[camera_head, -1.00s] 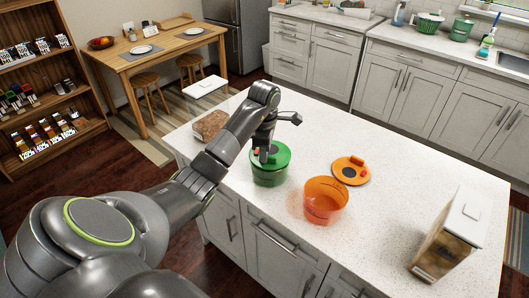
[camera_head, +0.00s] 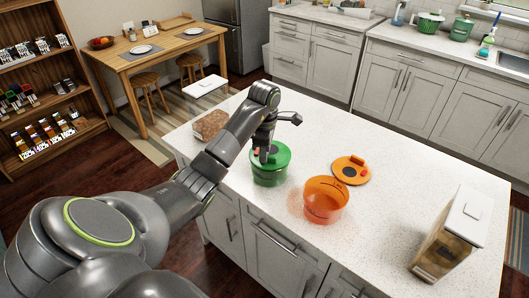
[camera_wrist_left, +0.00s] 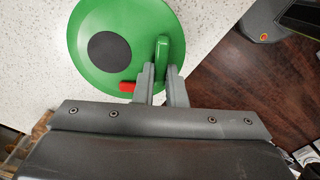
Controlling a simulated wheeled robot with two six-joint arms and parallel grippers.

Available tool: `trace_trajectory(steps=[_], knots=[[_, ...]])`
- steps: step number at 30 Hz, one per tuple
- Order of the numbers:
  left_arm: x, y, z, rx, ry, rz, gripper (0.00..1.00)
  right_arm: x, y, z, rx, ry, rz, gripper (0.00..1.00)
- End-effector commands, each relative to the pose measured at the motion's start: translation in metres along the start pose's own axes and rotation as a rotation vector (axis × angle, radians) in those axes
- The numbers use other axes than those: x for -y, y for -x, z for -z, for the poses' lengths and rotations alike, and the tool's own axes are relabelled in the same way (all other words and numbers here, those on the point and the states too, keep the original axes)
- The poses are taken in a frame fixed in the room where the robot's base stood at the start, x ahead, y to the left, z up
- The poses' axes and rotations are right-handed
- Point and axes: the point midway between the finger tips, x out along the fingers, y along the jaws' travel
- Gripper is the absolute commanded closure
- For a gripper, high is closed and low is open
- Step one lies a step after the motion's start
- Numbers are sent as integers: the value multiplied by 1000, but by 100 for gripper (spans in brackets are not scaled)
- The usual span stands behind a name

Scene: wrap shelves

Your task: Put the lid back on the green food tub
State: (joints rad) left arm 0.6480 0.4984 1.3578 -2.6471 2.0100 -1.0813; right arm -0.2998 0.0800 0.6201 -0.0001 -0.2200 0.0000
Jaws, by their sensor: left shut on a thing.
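The green food tub (camera_head: 268,175) stands on the white island counter, and the green lid (camera_head: 277,153) is at its top. My left gripper (camera_head: 261,157) reaches down over the lid from the left. In the left wrist view the gripper (camera_wrist_left: 158,75) is shut on the upright green handle of the round green lid (camera_wrist_left: 115,30), which has a dark disc and a red tab. The lid hides the tub there, so I cannot tell whether it is fully seated. My right gripper is not in view.
An orange tub (camera_head: 324,201) stands close to the right of the green one, with its orange lid (camera_head: 351,170) lying behind it. A clear box with a white lid (camera_head: 452,232) is at the right. A brown-filled box (camera_head: 211,122) is at the left. Free counter lies behind.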

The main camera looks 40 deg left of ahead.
Motion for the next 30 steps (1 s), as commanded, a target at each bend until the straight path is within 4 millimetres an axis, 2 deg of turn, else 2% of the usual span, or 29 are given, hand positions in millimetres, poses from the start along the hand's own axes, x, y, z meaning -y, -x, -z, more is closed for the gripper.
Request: trace_trajectory(steps=[14, 15, 20, 26, 30], knots=[[0, 0, 0, 0, 0, 0, 100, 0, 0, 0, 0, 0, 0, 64], [0, 0, 0, 0, 0, 0, 86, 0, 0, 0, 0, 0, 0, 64], [0, 0, 0, 0, 0, 0, 66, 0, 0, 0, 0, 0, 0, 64], [0, 0, 0, 0, 0, 0, 64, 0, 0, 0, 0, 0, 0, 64], [0, -1, 0, 0, 0, 0, 47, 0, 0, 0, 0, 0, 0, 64]])
